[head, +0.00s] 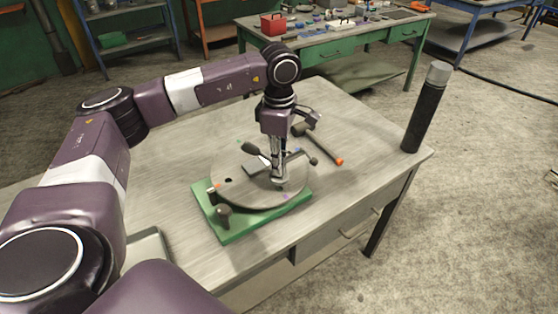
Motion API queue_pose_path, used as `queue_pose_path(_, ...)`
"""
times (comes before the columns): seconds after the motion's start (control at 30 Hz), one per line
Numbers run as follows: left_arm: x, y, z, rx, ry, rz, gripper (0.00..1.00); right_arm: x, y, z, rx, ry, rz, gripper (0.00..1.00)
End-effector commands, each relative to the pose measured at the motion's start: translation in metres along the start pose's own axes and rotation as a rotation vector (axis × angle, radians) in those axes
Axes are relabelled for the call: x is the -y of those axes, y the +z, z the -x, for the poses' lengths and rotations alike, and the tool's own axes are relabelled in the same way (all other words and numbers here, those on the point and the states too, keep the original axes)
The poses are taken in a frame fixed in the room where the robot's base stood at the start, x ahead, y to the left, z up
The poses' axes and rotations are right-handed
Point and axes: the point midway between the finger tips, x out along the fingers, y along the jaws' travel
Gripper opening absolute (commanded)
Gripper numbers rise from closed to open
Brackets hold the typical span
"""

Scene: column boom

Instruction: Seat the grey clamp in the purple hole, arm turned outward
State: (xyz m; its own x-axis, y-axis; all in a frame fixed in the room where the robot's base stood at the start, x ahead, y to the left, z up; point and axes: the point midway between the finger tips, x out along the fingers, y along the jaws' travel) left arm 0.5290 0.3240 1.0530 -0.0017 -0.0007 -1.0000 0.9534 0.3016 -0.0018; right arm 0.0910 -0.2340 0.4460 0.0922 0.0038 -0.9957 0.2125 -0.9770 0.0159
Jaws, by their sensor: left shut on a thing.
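My left gripper (278,178) points straight down over the front right part of a round grey disc (243,194). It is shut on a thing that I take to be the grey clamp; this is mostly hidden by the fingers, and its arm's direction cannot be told. The disc lies on a green base plate (238,229). A small purple mark (285,196) shows near the disc's front right edge, just in front of the fingertips. The purple hole itself cannot be made out. My right gripper is not in view.
A black-knobbed lever (249,148) rises by the disc, and a dark knob (223,213) stands at its front left. An orange-ended tool (325,149) lies behind right. A tall dark cylinder (427,108) stands at the table's right corner. The grey tabletop (365,180) is clear between.

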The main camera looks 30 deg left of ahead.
Motion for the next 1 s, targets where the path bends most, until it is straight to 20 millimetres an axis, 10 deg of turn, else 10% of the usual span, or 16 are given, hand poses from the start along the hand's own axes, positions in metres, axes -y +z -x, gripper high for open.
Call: queue_pose_path(1.0, 0.0, 0.0, -0.025, 0.001, 0.001, 0.0, 0.0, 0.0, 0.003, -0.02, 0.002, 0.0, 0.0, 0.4)
